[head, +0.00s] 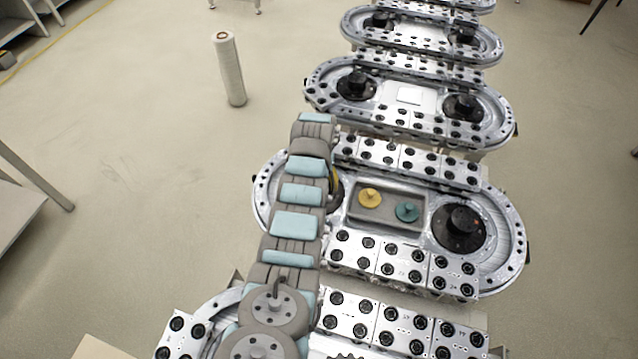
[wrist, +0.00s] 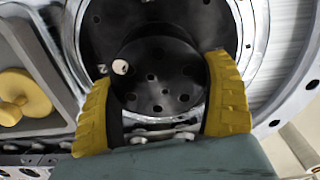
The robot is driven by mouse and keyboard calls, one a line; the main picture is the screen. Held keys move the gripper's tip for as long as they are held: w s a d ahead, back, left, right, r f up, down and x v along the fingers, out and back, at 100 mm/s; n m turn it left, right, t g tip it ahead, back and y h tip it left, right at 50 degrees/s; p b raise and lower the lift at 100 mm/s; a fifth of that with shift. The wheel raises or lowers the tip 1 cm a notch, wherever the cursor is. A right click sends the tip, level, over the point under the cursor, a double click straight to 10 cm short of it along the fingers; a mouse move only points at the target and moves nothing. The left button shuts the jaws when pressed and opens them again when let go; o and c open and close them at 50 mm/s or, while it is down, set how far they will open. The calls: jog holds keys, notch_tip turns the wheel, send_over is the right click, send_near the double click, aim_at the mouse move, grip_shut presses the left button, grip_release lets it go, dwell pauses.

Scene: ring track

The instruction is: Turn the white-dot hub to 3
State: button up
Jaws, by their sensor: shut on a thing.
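The white-dot hub (wrist: 160,62) is a round black disc with several holes, in the upper middle of the wrist view. Its white dot (wrist: 120,67) is on the left side of the face, right beside a small pale mark that looks like a sideways 2 or an N. My gripper (wrist: 161,85) has its yellow-padded fingers on the left and right of the hub, shut on it. I see no other number around the hub; the fingers hide part of its rim. In the head view my arm covers most of this hub.
A tray (head: 362,217) with a yellow knob (head: 370,197) and a green knob (head: 407,211) lies to the right of my arm. Another black hub (head: 460,228) stands at the track's right end. Perforated metal blocks (head: 405,265) line the track.

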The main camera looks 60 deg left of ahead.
jog(key=n, duration=0.4)
jog(key=shift+n, duration=0.4)
jog(key=shift+s+n, duration=0.1)
jog(key=shift+n, duration=0.7)
jog(key=shift+f+n, duration=0.1)
jog(key=shift+n, duration=1.1)
jog(key=n+b, duration=0.3)
jog(key=shift+s+f, duration=0.1)
jog(key=shift+f, duration=0.05)
jog(key=n+b, duration=0.2)
jog(key=n, duration=0.1)
jog(key=shift+s, duration=0.1)
jog(key=n+b, duration=0.3)
jog(key=shift+n, duration=0.4)
jog(key=n+b, duration=0.1)
jog(key=n, duration=0.2)
jog(key=shift+s+d+b, duration=0.1)
jog(key=shift+d+b, duration=0.05)
jog(key=shift+b, duration=0.2)
jog(key=shift+r+n+b, duration=0.2)
jog(key=shift+n+b, duration=0.45)
jog(key=shift+n, duration=1.35)
jog(key=shift+d, duration=0.1)
